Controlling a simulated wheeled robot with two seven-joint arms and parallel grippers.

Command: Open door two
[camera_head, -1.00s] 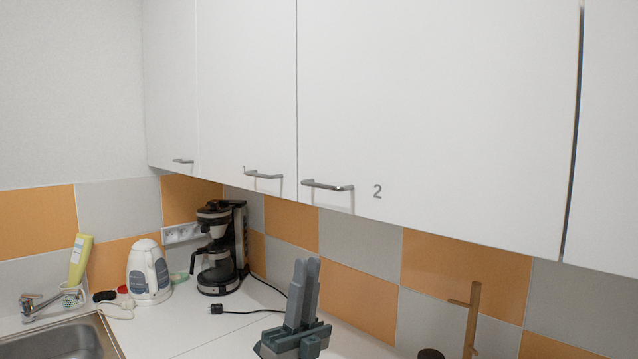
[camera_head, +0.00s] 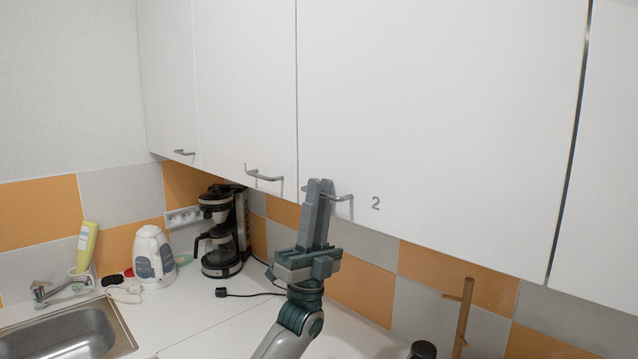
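Door two (camera_head: 440,110) is a large white wall-cabinet door marked with a grey "2" (camera_head: 376,203). It looks closed, in line with the door to its left. Its metal bar handle (camera_head: 343,197) sits at its lower left corner. My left gripper (camera_head: 319,184) points upward at this handle, and its grey fingers overlap and partly hide the bar. The fingers look close together. Whether they grip the bar or only stand in front of it cannot be told. My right gripper is out of view.
Door one (camera_head: 245,90) is beside door two on the left, with its own handle (camera_head: 264,177). Below are a coffee maker (camera_head: 222,230), a white kettle (camera_head: 152,257), a sink (camera_head: 70,335) and a wooden holder (camera_head: 463,318). A dark gap runs along door two's right edge.

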